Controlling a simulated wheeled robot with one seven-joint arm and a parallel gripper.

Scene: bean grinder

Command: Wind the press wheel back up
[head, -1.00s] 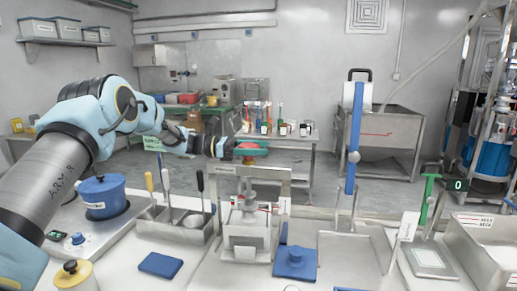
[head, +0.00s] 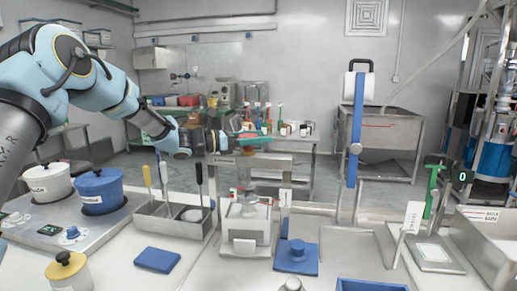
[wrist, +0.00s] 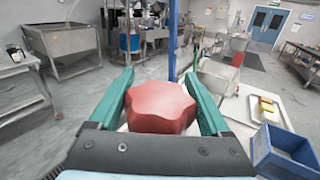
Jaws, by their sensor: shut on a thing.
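The press wheel is a red lobed knob (wrist: 160,108), large in the middle of the wrist view. In the head view, the wheel (head: 249,136) shows small at the top of the metal press (head: 250,161). My gripper (wrist: 160,95) has one teal finger on each side of the wheel and is shut on it. In the head view, my gripper (head: 245,138) reaches in from the left, level with the wheel. The press stands on the bench with a pale block (head: 247,222) at its base. The fingers hide parts of the wheel's sides.
A holder with upright tools (head: 172,215) and a blue pot (head: 101,191) stand left of the press. A blue tray (wrist: 284,150) lies at the wrist view's lower right.

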